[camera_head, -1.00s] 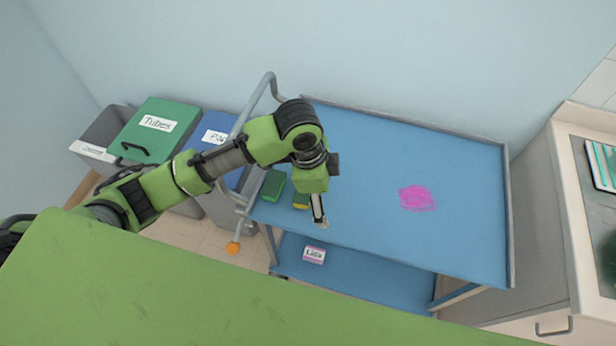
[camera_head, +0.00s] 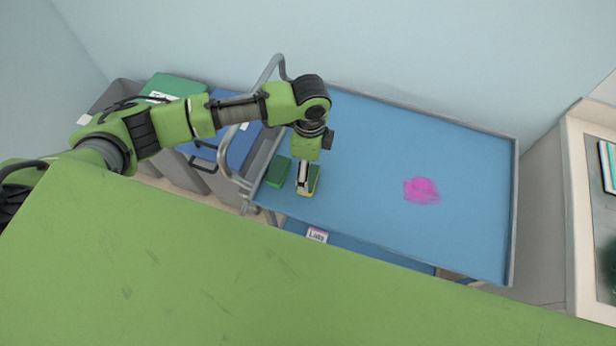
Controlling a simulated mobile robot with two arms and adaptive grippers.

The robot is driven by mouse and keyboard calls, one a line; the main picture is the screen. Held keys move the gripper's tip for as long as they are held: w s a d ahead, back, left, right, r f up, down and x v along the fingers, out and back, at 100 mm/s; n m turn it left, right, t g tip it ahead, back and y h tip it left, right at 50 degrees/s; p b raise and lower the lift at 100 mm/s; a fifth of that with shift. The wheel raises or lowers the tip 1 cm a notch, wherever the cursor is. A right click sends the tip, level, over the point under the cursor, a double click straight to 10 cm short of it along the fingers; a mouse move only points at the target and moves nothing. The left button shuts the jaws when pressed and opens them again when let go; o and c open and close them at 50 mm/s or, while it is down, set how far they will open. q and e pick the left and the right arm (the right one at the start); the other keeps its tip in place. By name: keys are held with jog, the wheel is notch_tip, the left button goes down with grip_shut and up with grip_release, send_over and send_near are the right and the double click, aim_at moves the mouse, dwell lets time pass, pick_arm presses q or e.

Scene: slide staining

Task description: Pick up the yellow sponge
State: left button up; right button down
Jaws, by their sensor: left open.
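The yellow sponge (camera_head: 314,182) lies on the blue top of the cart (camera_head: 370,160), near its left end. It has a dark green upper side with yellow showing at its edge. My left gripper (camera_head: 303,190) is open and points down right at the sponge, covering part of it. I cannot tell whether the fingers touch it. A green sponge (camera_head: 278,171) lies just to the left, apart from the gripper. My right gripper is not in view.
A pink stain (camera_head: 421,190) marks the cart top right of the middle. The cart's grey handle (camera_head: 266,75) rises at its left end. Bins with a green lid (camera_head: 176,86) and a blue lid (camera_head: 240,147) stand further left. A counter (camera_head: 590,190) is at the right.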

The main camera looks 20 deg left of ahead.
pick_arm(q)
jog(key=shift+s+f+p, duration=0.15)
jog(key=shift+f+p, duration=0.15)
jog(key=f, duration=0.1)
jog(key=f+p, duration=0.1)
jog(key=f, duration=0.1)
jog(key=shift+s+a+f, duration=0.1)
jog(key=shift+s+f, duration=0.1)
jog(key=shift+f, duration=0.6)
jog(key=c, duration=0.9)
jog(key=shift+o, duration=0.2)
jog(key=shift+r, duration=0.1)
jog(key=shift+w+r, duration=0.1)
jog(key=shift+r, duration=0.4)
jog(key=s+r+b, duration=0.3)
jog(key=s+r, duration=0.9)
jog(key=s, duration=0.2)
